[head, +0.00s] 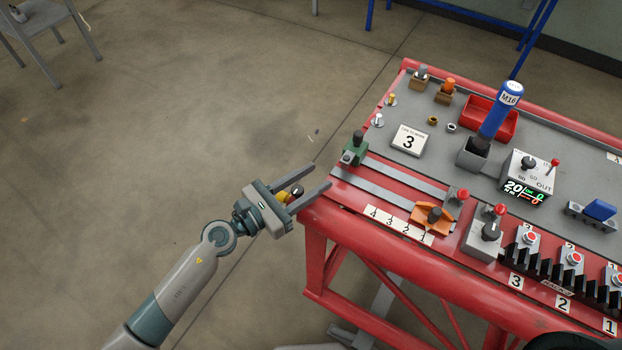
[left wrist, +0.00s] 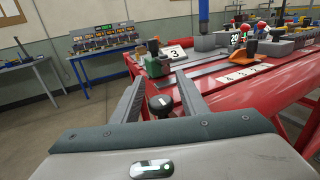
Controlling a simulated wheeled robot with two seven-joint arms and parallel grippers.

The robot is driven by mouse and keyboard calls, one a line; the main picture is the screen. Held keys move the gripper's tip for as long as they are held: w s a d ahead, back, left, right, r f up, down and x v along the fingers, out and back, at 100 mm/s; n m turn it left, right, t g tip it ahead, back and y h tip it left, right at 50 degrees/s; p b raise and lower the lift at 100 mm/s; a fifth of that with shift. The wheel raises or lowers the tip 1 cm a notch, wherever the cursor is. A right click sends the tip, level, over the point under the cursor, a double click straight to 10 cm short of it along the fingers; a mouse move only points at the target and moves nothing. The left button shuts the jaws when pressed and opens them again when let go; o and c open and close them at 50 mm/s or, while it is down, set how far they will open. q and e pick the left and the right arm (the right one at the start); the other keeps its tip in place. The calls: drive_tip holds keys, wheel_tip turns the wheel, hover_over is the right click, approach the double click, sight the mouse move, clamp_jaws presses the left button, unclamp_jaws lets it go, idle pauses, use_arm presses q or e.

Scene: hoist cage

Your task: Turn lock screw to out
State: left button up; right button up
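My left gripper (head: 320,178) is open at the left end of the red bench (head: 345,205). A black knob with a yellow part (head: 291,193) shows between its fingers. In the left wrist view the black knob (left wrist: 161,104) sits between the open fingers, apart from both as far as I can see. No label names the lock screw; this knob may be it, but I cannot tell. Other black knobs show on the orange slider (head: 434,214), the green block (head: 357,138) and a grey block (head: 490,231). My right gripper is not in view.
The bench top carries two grey rails (head: 400,178), a card with 3 (head: 409,139), a blue M16 tool (head: 500,110), a red tray (head: 478,112) and a display box (head: 528,177) marked OUT.

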sight(287, 197)
use_arm(q)
drive_tip(key=shift+s+a, duration=0.1)
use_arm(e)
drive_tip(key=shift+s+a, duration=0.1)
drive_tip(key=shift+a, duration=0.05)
use_arm(q)
drive_tip(key=shift+s+a+f, duration=0.1)
drive_tip(key=shift+s+a, duration=0.25)
drive_tip(key=shift+a, duration=0.15)
drive_tip(key=b+v, duration=0.2)
drive_tip(key=v, duration=0.3)
drive_tip(key=shift+a+f, duration=0.1)
drive_tip(key=b+v, duration=0.5)
drive_tip(key=v, duration=0.6)
drive_tip(key=shift+r, duration=0.25)
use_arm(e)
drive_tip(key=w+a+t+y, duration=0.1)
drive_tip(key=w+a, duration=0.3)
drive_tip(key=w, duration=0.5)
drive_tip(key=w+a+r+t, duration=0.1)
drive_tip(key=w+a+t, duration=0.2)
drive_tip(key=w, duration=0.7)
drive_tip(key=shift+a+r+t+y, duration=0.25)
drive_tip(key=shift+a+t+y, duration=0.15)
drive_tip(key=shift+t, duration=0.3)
use_arm(q)
drive_tip(key=shift+w, duration=0.1)
